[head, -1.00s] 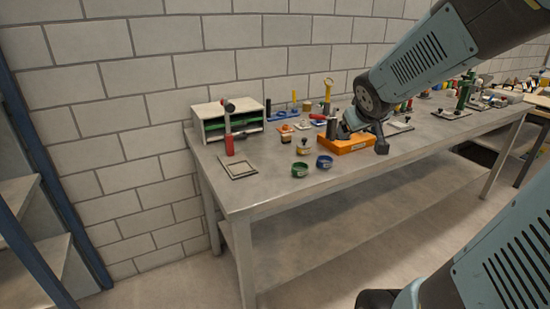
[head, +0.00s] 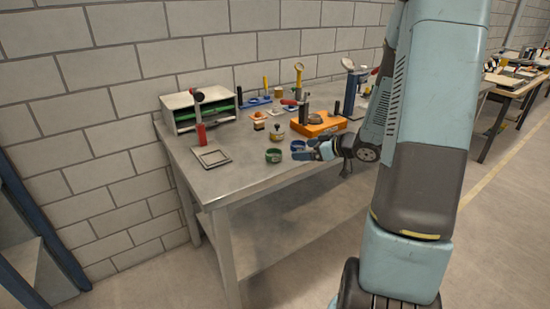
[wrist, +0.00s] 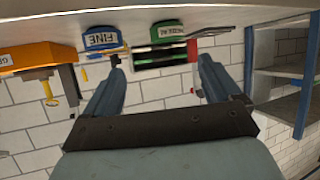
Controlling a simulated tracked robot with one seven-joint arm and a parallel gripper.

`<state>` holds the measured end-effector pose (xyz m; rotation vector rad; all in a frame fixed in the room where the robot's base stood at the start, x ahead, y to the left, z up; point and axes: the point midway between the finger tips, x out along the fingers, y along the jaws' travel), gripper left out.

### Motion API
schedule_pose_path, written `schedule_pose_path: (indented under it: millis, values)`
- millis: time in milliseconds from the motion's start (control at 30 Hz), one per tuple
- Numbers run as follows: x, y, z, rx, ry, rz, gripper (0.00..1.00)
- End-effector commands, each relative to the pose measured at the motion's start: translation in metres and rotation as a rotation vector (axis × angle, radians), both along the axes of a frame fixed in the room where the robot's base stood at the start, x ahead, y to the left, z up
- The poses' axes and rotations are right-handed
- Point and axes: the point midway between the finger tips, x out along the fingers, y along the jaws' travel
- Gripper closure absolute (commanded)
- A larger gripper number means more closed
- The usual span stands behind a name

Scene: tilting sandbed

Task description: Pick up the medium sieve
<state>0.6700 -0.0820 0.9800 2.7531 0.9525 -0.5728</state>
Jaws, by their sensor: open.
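The medium sieve is a small round green cup (head: 274,155) near the front edge of the bench. In the wrist view, which is upside down, its label (wrist: 168,31) appears to read medium. A blue sieve (head: 297,146) labelled fine stands beside it, and it also shows in the wrist view (wrist: 101,43). My gripper (head: 313,151) is open and empty at the bench's front edge, right of the green sieve and close to the blue one. In the wrist view the green sieve lies ahead, between the lines of the two fingers (wrist: 159,64), apart from them.
An orange box (head: 319,124) stands behind the sieves, with a small jar (head: 278,132) to its left. A red-handled tool (head: 201,131) stands upright by a white organiser (head: 169,112). A flat square frame (head: 212,157) lies left of the green sieve, with bare bench between.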

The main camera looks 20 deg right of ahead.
Motion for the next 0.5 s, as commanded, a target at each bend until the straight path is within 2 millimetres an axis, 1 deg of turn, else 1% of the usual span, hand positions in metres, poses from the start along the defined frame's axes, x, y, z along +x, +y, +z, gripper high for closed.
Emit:
schedule_pose_path:
  millis: [100,167,267,500]
  values:
    - [-0.003,0.002,-0.006,0.039,0.002,0.028,0.09]
    - [-0.002,0.005,-0.008,0.048,0.002,0.035,0.09]
    - [0.006,0.013,-0.013,0.051,0.002,0.04,0.09]
    - [0.035,0.038,-0.028,0.049,0.002,0.038,0.09]
